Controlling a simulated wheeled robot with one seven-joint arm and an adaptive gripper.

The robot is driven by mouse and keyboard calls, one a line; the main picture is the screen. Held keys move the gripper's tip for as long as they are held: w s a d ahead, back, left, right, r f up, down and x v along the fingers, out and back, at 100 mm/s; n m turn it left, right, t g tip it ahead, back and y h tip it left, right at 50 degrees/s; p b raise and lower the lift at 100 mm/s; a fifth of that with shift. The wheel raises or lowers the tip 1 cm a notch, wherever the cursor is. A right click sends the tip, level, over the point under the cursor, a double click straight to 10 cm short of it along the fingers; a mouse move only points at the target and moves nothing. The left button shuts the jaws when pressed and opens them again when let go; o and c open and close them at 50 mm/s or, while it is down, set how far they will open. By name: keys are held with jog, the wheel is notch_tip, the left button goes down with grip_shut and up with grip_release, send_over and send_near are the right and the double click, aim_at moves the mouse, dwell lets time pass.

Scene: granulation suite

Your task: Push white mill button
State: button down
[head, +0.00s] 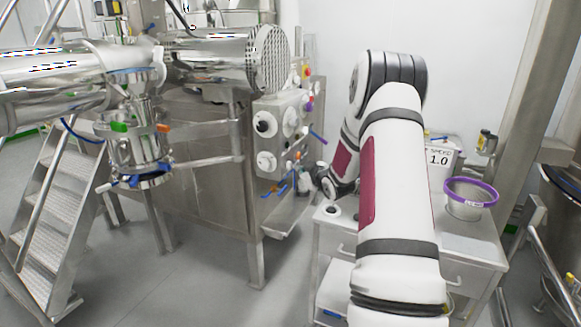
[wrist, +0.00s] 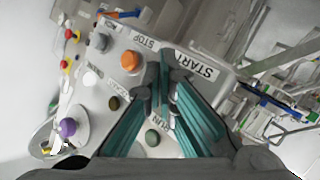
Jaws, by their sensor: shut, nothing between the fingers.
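In the wrist view, a control panel (wrist: 120,82) fills the middle, tilted in the picture. A white button (wrist: 90,78) sits on its left part; no readable label clearly ties it to the mill. My gripper (wrist: 154,85) is shut and empty, its teal fingers in front of the panel, right of the white button. An orange button (wrist: 130,61) lies just up and left of the fingertips. I cannot tell whether the fingertips touch the panel. In the head view, the panel (head: 284,122) is on the steel machine, and my gripper (head: 324,176) is partly hidden near my arm.
Near the white button are a grey button (wrist: 100,41), a brown button (wrist: 113,102), a purple button (wrist: 68,128) and a dark green button (wrist: 152,138). In the head view, a steel cart (head: 470,247) holds a purple-rimmed bowl (head: 467,207). Metal steps (head: 65,205) stand at left.

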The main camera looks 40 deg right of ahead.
jog(key=shift+w, duration=0.1)
jog(key=shift+w+a, duration=0.15)
jog(key=shift+w, duration=0.15)
